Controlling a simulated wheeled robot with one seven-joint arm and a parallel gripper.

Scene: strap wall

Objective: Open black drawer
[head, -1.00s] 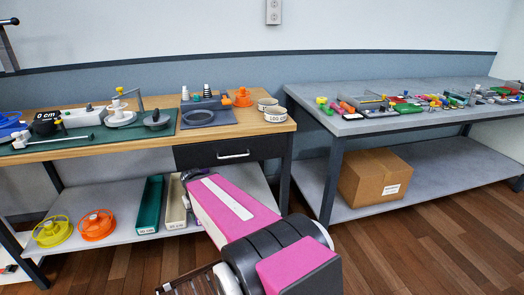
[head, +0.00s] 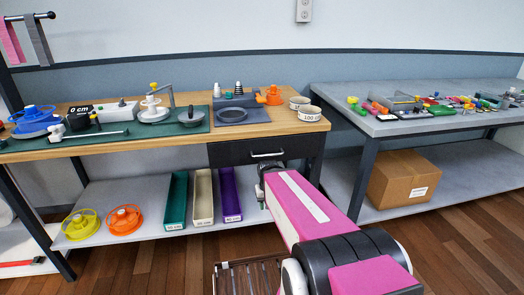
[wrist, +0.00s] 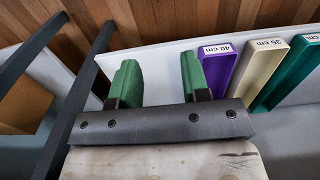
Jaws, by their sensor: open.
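The black drawer (head: 229,154) is set under the right end of the wooden workbench top, with a light metal bar handle (head: 267,154) on its front. It looks shut. My pink and black arm reaches up toward it from the lower right in the head view. My gripper (head: 264,197) is in front of and below the drawer, apart from the handle as far as I can see. In the wrist view my gripper (wrist: 158,80) shows two green fingers spread apart with nothing between them. The drawer and handle do not show clearly in the wrist view.
Green (head: 176,202), cream (head: 203,198) and purple (head: 231,194) bins stand on the lower shelf, left of my gripper. Yellow and orange reels (head: 124,220) lie further left. A dark table leg (head: 361,165) and a cardboard box (head: 403,179) are to the right.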

